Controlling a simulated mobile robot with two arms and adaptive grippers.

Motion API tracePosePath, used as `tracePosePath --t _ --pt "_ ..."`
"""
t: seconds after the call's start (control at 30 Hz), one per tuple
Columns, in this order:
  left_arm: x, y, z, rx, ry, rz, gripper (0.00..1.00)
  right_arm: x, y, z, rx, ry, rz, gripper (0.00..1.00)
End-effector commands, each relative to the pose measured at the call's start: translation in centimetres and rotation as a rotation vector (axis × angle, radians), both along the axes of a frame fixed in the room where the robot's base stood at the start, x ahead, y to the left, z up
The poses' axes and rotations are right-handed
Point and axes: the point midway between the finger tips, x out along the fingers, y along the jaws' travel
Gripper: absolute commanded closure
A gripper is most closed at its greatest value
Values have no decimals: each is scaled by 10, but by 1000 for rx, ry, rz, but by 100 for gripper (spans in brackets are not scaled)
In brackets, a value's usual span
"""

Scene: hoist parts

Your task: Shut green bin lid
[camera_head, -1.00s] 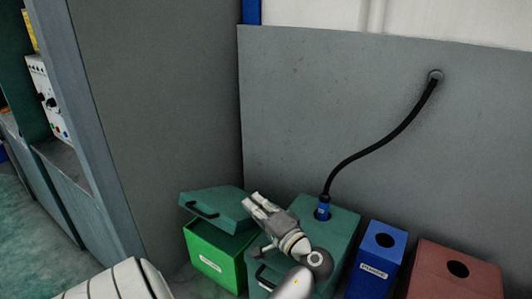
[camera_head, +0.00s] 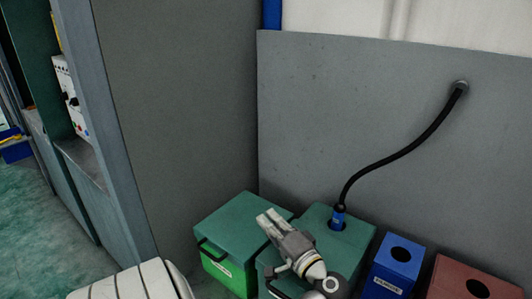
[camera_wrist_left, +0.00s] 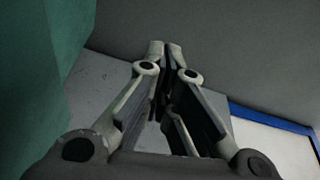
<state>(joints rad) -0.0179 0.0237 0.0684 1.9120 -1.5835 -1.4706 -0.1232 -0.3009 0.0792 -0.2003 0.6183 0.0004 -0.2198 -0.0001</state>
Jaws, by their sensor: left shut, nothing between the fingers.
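The green bin (camera_head: 225,273) stands at the lower middle in the head view, bright green with a white label. Its dark green lid (camera_head: 238,221) with a black handle (camera_head: 208,251) lies down over the bin's top, and I see no clear gap under its front edge. My left gripper (camera_head: 268,217) is shut and empty, its fingertips over the lid's right part; I cannot tell whether they touch it. In the left wrist view the shut fingers (camera_wrist_left: 165,50) point at a grey surface, with a teal-green surface (camera_wrist_left: 35,70) at the left. My right gripper is not in view.
A teal box (camera_head: 352,238) with a blue-ended black hose (camera_head: 405,150) stands right of the green bin, partly behind my arm. A blue bin (camera_head: 395,265) and a red-brown bin (camera_head: 460,280) follow. Grey panels (camera_head: 350,100) close off the back.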

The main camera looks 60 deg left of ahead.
Motion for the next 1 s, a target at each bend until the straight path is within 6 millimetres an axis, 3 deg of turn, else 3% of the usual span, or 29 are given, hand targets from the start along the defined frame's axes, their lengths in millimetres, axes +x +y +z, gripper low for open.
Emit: tracePosePath --t 0.3,0.47,0.63,1.0 --pt "-2 -68 -6 -4 1 -1 100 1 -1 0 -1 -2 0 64" --pt "-2 -91 -7 -2 1 0 100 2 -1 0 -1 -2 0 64" --pt "-3 -101 -7 0 0 1 100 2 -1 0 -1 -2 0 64" --pt "-3 -101 -7 0 0 1 100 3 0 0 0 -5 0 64"
